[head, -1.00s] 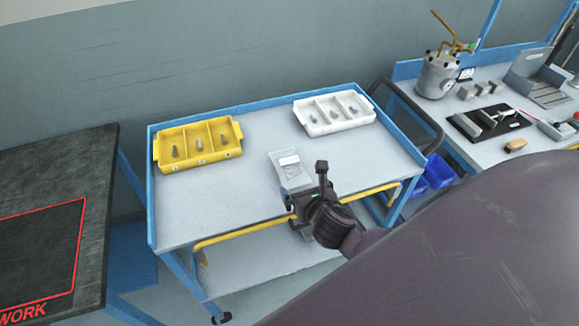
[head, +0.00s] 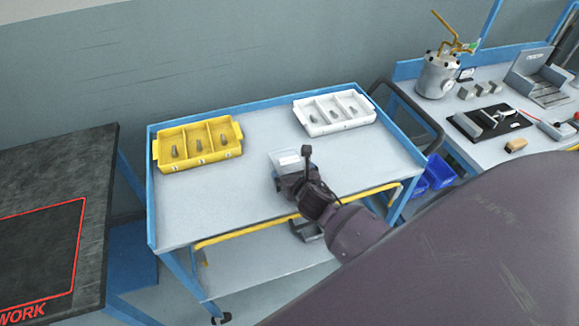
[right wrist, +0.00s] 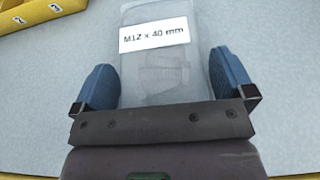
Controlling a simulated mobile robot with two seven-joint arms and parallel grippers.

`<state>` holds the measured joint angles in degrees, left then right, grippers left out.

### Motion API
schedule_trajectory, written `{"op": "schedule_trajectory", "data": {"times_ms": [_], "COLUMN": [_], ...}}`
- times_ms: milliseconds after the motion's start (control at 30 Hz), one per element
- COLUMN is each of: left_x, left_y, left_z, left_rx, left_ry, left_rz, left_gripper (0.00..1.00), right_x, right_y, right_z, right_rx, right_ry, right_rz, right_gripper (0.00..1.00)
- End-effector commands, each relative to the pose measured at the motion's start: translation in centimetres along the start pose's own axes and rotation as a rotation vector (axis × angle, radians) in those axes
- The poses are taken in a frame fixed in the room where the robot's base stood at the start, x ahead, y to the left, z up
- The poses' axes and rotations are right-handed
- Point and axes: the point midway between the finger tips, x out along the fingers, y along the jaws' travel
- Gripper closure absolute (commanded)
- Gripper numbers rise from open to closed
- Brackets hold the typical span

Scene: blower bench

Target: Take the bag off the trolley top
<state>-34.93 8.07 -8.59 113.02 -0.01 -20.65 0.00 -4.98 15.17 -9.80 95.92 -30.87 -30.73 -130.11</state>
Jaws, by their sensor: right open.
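The bag (head: 284,157) is a clear flat bag with a white label, lying on the trolley top (head: 215,205). In the right wrist view the bag (right wrist: 165,70) reads "M12 x 40 mm" and a grey part shows faintly inside. My right gripper (right wrist: 165,80) is open, with a blue fingertip on each side of the bag and gaps between fingers and bag. In the head view my right gripper (head: 283,183) covers the near part of the bag. Whether the fingers touch the trolley top cannot be told. My left gripper is not in view.
A yellow three-compartment bin (head: 198,144) and a white one (head: 334,112) stand at the back of the trolley, each holding grey parts. A dark table (head: 60,180) is at left. A bench with a metal pot (head: 437,76) is at right.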

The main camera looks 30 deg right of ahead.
Motion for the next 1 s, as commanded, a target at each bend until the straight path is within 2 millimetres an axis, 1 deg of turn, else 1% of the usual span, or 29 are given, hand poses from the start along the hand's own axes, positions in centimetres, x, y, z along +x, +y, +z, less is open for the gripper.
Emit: {"op": "schedule_trajectory", "data": {"times_ms": [167,400,500,767,867,1000], "left_x": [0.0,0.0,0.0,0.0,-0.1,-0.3], "left_y": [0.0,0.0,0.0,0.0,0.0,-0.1], "left_z": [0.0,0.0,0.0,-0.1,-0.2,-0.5], "left_rx": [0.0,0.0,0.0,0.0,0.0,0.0], "left_ry": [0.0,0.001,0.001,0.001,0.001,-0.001], "left_rz": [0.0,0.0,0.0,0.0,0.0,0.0], "left_gripper": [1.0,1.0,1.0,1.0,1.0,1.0], "right_x": [0.0,0.0,0.0,-0.1,-0.3,-1.1], "right_y": [0.0,0.0,0.0,0.0,0.0,-0.1], "right_z": [0.0,0.0,0.0,0.3,0.9,2.8], "right_rx": [0.0,0.0,0.001,0.0,-0.001,-0.002], "right_ry": [0.0,0.0,0.0,-0.003,-0.005,-0.007], "right_rz": [0.0,0.0,0.0,0.001,0.002,0.002], "right_gripper": [0.0,0.37,0.51,0.51,0.51,0.51]}}
